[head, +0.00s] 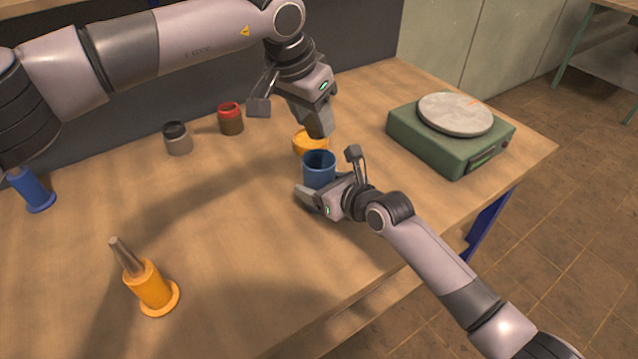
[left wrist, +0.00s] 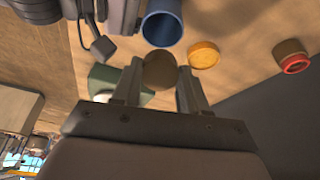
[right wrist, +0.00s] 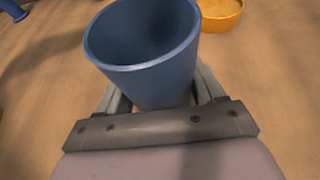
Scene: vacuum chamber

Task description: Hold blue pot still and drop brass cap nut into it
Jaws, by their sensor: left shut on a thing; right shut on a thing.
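The blue pot (head: 319,169) stands upright on the table. It also shows in the left wrist view (left wrist: 162,24) and, with its open mouth, in the right wrist view (right wrist: 145,55). My right gripper (head: 318,190) is shut on the pot, one finger on each side. My left gripper (head: 318,130) is above and slightly behind the pot, shut on the brass cap nut (left wrist: 159,71), a dull brown round piece between its fingertips. The nut is hidden in the head view. The pot looks empty as far as its inside shows.
A yellow dish (head: 309,142) sits just behind the pot. A red-topped jar (head: 230,118) and a grey jar (head: 177,138) stand at the back. A green scale (head: 450,135) is at right, a yellow holder (head: 151,285) front left, a blue holder (head: 33,190) far left.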

